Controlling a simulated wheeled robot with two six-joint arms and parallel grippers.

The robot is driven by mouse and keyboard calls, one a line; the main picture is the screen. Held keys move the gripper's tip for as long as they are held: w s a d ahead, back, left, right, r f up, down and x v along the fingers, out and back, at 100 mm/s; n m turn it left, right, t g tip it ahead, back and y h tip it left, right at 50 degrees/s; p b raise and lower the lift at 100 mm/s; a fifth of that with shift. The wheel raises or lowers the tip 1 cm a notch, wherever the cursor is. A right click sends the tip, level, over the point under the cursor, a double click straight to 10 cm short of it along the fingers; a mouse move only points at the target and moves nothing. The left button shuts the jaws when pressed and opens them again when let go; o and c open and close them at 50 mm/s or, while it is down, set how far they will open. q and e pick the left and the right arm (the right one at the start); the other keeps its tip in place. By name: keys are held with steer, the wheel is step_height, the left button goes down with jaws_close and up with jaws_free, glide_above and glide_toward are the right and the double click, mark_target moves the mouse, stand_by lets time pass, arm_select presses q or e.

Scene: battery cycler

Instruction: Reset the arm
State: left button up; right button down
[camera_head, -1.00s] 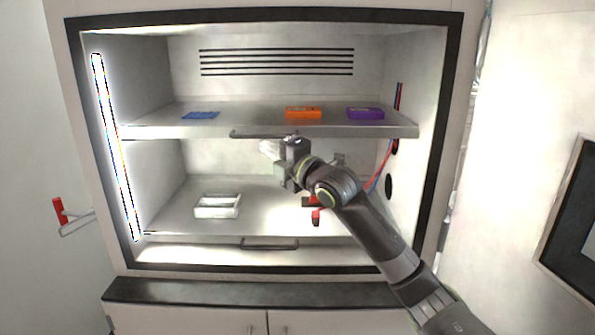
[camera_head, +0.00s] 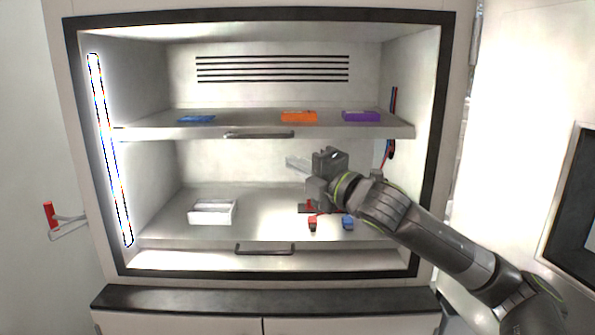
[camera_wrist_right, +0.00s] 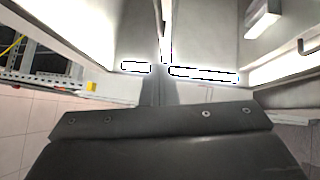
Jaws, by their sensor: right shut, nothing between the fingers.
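My right arm reaches in from the lower right in the head view. My right gripper (camera_head: 297,163) is shut and empty. It points left, in front of the gap between the cabinet's upper and lower shelves, and appears apart from every object. In the right wrist view the dark gripper body fills the bottom, with the closed fingers (camera_wrist_right: 162,85) running up the middle. My left gripper is not in view.
The upper shelf (camera_head: 150,132) holds a blue piece (camera_head: 197,119), an orange block (camera_head: 299,117) and a purple block (camera_head: 361,116). The lower shelf (camera_head: 165,230) holds a white tray (camera_head: 212,213), a red clip (camera_head: 312,223) and a blue clip (camera_head: 348,222). Handles line both shelf fronts.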

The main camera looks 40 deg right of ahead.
steer(key=shift+s+a, duration=0.1)
steer(key=shift+s, duration=0.15)
